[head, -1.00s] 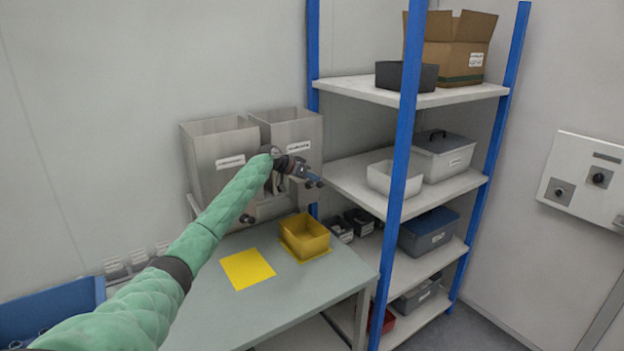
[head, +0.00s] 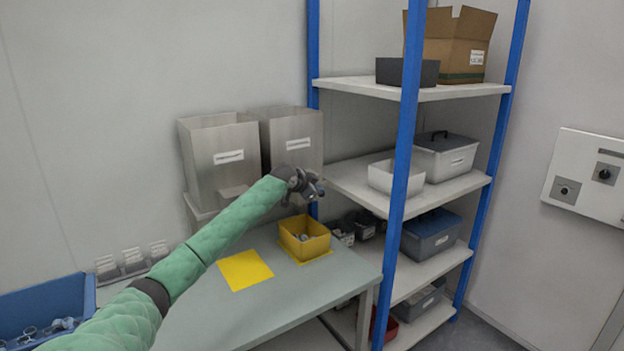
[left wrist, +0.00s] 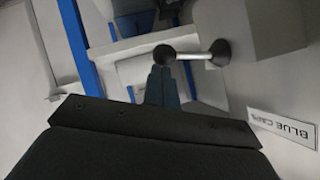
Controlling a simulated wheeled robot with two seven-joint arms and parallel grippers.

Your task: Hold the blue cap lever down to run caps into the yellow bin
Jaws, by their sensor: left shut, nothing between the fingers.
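The yellow bin (head: 312,251) stands on the table below the right grey hopper (head: 297,137), with several small grey-blue pieces inside. My left gripper (head: 316,190) is shut and empty, in front of the right hopper and above the bin. In the left wrist view, its closed fingertips (left wrist: 161,73) are right at the dark ball knob of the lever (left wrist: 192,55); I cannot tell whether they touch. The lever's metal rod runs from a dark pivot on a grey housing. A label reading "BLUE CAPS" (left wrist: 284,128) is beside it. My arm hides the lever in the head view.
A left hopper (head: 222,165) stands beside the right one. A yellow square (head: 245,270) lies on the table (head: 215,305). A blue shelf post (head: 402,170) and loaded shelves stand close on the right. A blue tray (head: 78,294) is at the lower left.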

